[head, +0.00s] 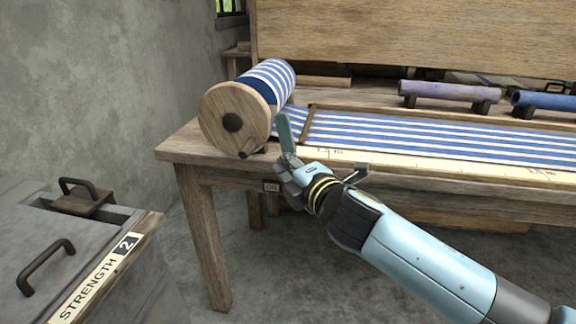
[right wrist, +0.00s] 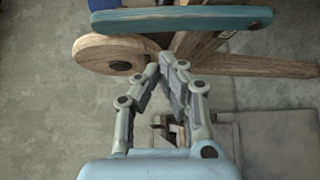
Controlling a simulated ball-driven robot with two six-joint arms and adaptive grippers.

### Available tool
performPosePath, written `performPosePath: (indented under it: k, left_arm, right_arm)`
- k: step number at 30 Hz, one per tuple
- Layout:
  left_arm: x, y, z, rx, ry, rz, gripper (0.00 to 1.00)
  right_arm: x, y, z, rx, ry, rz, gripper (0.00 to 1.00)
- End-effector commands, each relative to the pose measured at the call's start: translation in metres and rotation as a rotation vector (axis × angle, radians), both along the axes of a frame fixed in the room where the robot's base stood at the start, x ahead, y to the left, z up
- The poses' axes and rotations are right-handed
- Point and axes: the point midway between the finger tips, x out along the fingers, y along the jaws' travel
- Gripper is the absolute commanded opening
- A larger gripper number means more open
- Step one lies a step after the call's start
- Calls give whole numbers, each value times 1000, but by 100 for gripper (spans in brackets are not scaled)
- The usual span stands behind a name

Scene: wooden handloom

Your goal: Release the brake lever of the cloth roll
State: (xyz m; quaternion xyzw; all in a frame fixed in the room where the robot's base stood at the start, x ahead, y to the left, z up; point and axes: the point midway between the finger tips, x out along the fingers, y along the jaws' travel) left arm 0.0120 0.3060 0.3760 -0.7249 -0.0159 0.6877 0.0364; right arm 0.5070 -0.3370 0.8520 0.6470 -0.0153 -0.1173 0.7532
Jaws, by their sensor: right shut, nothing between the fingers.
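The cloth roll (head: 268,78) carries blue and white striped cloth and has a round wooden end disc (head: 222,118) at the table's left end. The teal brake lever (head: 284,132) stands nearly upright just right of the disc. In the right wrist view the lever (right wrist: 180,18) runs across the top, in front of the disc (right wrist: 105,52). My right gripper (head: 290,164) is at the lever's lower part in the head view. Its fingertips (right wrist: 167,66) are together and empty, just below the lever in the wrist view; contact is unclear. My left gripper is out of view.
Striped cloth (head: 400,136) stretches right behind a pale measuring strip (head: 430,172). A grey box marked "STRENGTH 2" (head: 95,280) stands at the lower left. Bare floor lies between box and table.

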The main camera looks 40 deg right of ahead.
Motion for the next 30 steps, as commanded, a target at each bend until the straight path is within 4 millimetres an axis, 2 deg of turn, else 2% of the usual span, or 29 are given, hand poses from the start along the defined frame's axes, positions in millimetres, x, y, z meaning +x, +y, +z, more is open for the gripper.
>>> performPosePath:
  k: [1,6,12,25,30]
  left_arm:
    - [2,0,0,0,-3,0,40]
    - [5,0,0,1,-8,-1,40]
    - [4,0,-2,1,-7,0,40]
    - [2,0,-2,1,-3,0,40]
    - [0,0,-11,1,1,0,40]
  right_arm:
    - [11,-2,0,0,-1,-1,0]
    - [40,-8,-5,0,0,-1,0]
    - [60,-12,-8,0,1,0,0]
    - [64,-13,-9,0,1,0,0]
    - [62,-14,-11,12,-12,0,0]
